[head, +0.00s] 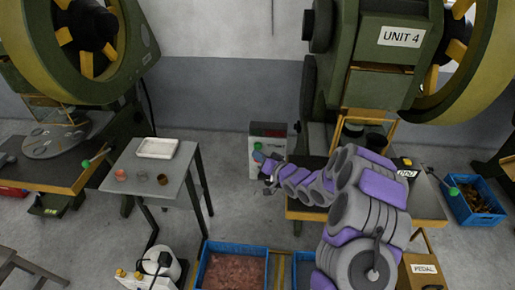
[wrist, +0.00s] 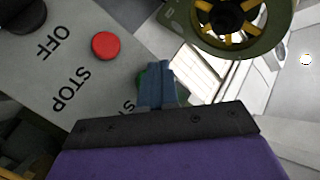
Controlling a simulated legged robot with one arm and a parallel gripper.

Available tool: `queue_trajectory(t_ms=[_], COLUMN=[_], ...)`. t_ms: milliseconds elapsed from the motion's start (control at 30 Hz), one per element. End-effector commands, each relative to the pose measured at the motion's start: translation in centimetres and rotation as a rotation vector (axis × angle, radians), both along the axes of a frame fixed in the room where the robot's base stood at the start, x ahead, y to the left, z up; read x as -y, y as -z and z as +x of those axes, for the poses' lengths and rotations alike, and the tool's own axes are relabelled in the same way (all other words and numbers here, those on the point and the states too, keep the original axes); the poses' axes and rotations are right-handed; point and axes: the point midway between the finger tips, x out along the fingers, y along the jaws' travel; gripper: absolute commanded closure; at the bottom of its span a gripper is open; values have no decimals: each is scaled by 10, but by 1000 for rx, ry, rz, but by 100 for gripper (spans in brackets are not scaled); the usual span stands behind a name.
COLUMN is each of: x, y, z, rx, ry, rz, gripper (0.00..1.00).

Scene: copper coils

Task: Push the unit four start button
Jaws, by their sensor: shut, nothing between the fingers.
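The unit four machine carries a "UNIT 4" sign (head: 401,37) at the upper right of the head view. A grey control box (head: 268,130) stands at its left side. In the wrist view the control panel (wrist: 55,75) fills the upper left, with a red STOP button (wrist: 105,46) and a black OFF knob (wrist: 22,14). A sliver of green button (wrist: 140,82) shows beside my blue fingertips, by the partly covered "ST" lettering. My gripper (wrist: 156,72) is shut and empty, its fingertips over that button; I cannot tell whether they touch it. In the head view my gripper (head: 262,160) is at the control box.
A blue crate of copper pieces (head: 235,248) sits on the floor below my arm. A pedal box (head: 420,272) and another blue crate (head: 472,203) are at right.

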Motion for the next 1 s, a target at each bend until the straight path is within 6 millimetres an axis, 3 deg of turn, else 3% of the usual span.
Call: queue_trajectory(t_ms=[1000], x=[1], y=[-2], z=[8], rx=[0], ry=[-1], rz=[-1], gripper=[100])
